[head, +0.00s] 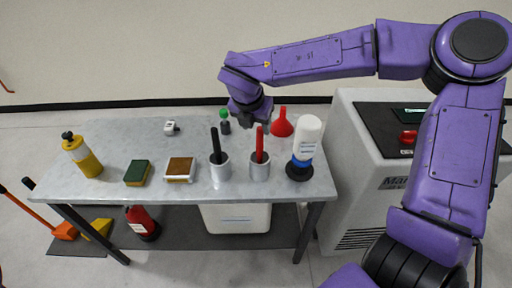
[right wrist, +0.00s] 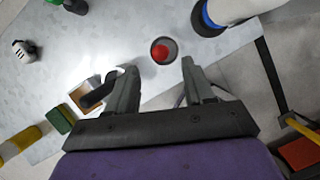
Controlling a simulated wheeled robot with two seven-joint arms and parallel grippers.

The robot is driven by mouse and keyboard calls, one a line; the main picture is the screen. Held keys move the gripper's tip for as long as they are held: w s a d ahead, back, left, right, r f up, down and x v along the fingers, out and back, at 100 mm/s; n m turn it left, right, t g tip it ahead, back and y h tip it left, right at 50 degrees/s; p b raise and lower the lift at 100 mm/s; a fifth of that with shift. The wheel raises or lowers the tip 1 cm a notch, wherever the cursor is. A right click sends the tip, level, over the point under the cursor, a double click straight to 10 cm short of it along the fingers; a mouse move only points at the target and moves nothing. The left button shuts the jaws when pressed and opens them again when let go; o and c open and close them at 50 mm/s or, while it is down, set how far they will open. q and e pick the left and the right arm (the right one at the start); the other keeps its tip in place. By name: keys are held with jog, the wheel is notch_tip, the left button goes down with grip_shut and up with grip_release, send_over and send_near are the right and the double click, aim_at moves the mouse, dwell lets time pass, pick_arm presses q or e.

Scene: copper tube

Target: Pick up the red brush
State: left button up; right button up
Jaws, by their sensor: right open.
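The red brush (head: 260,142) stands upright in a grey cup (head: 260,170) near the front right of the table. In the right wrist view the red brush (right wrist: 160,52) shows from above as a red round end inside the dark cup opening. My right gripper (head: 252,120) is over the table, just behind and above the brush. In the right wrist view my right gripper (right wrist: 158,75) is open, its fingers apart and empty, with the brush end beyond the gap between them. My left gripper is not in view.
A black-handled tool (head: 215,140) stands in another cup (head: 220,172) just left. A white bottle with a blue band (head: 305,140) stands close on the right, and a red funnel (head: 282,126) behind. A sponge (head: 137,172) and yellow bottle (head: 84,158) are farther left.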

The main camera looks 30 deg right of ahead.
aim_at(261, 133)
jog(key=x, duration=0.2)
jog(key=p+x, duration=0.1)
jog(key=x, duration=0.4)
jog(key=shift+w+d+r, duration=0.1)
jog(key=shift+d+r, duration=0.05)
jog(key=shift+d, duration=0.2)
grip_shut()
